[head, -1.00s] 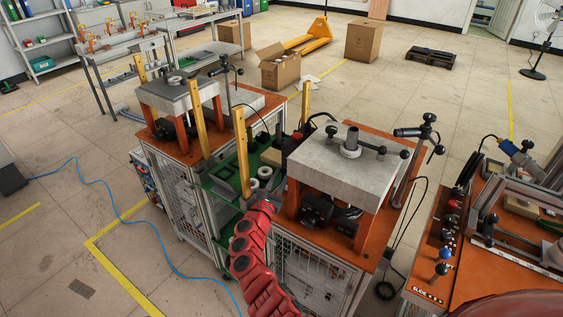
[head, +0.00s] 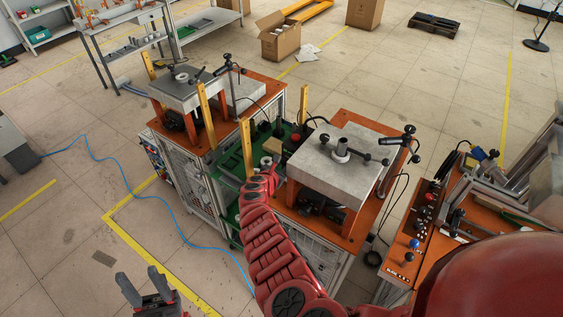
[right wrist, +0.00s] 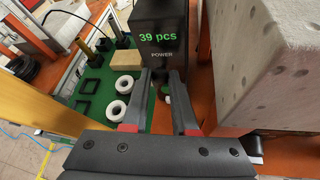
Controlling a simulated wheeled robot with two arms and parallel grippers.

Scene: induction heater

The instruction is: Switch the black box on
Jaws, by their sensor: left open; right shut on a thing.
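The black box (right wrist: 168,32) stands in front of my right gripper in the right wrist view. Its front shows a lit green "39 pcs" with the word POWER below it. My right gripper (right wrist: 164,78) is at the lower front of the box, just under the word POWER. Its fingers are shut on a small part there, seemingly the power switch, which they mostly hide. In the head view my right arm reaches to the green tray area between the two orange stations, where the gripper is hard to make out. My left gripper (head: 146,290) is open and empty over the floor.
White rings (right wrist: 123,85) and a wooden block (right wrist: 126,60) lie on the green tray (right wrist: 92,72) left of the box. A grey stone block (right wrist: 270,65) stands close on the right. A yellow post (right wrist: 35,95) rises at the left.

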